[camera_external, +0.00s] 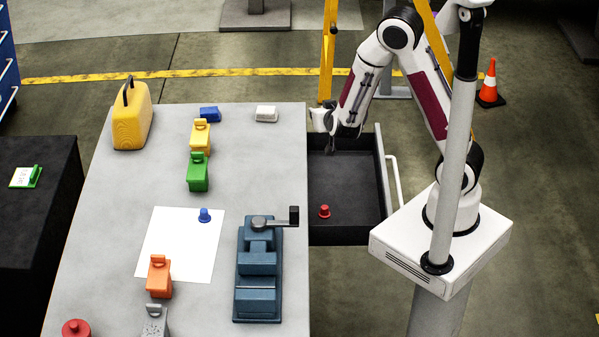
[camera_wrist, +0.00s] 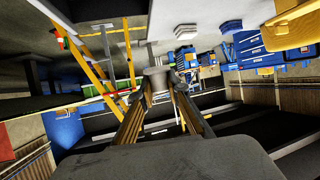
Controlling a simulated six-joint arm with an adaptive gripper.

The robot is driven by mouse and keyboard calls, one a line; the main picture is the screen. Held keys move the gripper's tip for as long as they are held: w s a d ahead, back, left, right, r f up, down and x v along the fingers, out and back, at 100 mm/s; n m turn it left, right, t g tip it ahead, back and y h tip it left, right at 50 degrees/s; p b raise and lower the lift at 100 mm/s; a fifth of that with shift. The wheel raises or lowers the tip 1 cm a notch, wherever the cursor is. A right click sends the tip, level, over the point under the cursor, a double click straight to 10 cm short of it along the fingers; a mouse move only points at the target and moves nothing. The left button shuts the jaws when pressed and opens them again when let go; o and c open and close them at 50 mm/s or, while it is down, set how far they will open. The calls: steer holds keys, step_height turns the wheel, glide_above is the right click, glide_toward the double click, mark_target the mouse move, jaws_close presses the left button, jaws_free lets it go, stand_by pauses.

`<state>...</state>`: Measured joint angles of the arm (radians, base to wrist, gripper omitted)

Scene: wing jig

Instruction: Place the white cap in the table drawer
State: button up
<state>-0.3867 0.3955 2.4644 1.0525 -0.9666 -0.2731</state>
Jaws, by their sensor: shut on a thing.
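My gripper (camera_wrist: 157,88) is shut on the white cap (camera_wrist: 155,74), which shows pale grey between the fingertips in the wrist view. In the external view the gripper is over the back part of the open table drawer (camera_external: 350,185), and a small white shape, likely the cap (camera_external: 319,119), shows at its left, near the table's right edge. The exact grip is too small to tell there. The drawer is pulled out from the table's right side, and a red cap (camera_external: 324,211) stands in its front part.
The grey table (camera_external: 120,200) holds a blue cap (camera_external: 204,215) on white paper, a blue vise (camera_external: 258,275) near the right edge, a white block (camera_external: 266,114), and several coloured blocks. The drawer's white handle (camera_external: 393,180) is close to my base. The drawer's middle floor is clear.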

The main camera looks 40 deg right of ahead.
steer(key=shift+s+d+h, duration=0.3)
steer(key=shift+s+d, duration=0.25)
steer(key=shift+d, duration=0.1)
glide_above(324, 194)
step_height(324, 194, down, 18)
steer(key=shift+m, duration=0.3)
steer(key=shift+f, duration=0.3)
steer(key=shift+f, duration=2.7)
steer(key=shift+f, duration=0.15)
steer(key=shift+f, duration=1.95)
steer(key=shift+f, duration=0.15)
